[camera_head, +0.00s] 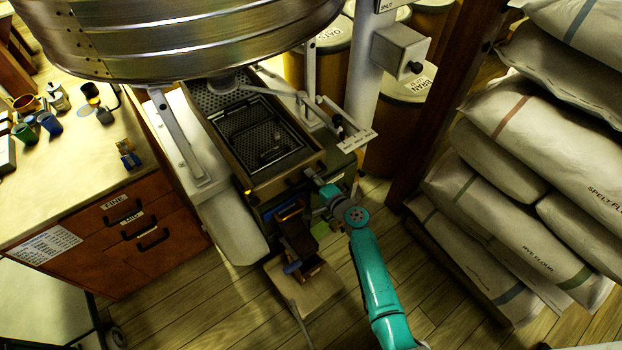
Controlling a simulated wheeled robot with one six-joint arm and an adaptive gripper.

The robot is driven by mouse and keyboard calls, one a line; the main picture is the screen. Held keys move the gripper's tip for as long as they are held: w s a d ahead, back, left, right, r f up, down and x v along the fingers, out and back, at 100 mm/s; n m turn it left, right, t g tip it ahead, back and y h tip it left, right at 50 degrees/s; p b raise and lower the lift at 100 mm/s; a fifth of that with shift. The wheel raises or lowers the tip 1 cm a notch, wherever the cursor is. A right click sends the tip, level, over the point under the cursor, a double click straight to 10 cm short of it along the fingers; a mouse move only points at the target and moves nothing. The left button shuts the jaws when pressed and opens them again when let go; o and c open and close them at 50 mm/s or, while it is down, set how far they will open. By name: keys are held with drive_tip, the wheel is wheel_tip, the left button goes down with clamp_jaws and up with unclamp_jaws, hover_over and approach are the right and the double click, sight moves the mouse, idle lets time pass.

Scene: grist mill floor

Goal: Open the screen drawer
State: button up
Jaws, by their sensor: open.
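The screen drawer appears to be the wooden-framed tray with dark mesh (235,158) below the big metal drum. Its mesh and a dark handle-like piece inside are seen from above. Its front faces the lower right; I cannot tell how far it is pulled out.
A riveted metal drum (185,40) hangs above the tray. Left stands a wooden cabinet (175,243) with labelled drawers. A wooden bin (297,235) sits below the tray front. Flour sacks (490,220) and a dark post (425,120) stand right. Floor (460,318) is clear at lower right.

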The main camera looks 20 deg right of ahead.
drive_tip(key=shift+w+a, duration=0.1)
drive_tip(key=shift+w, duration=0.15)
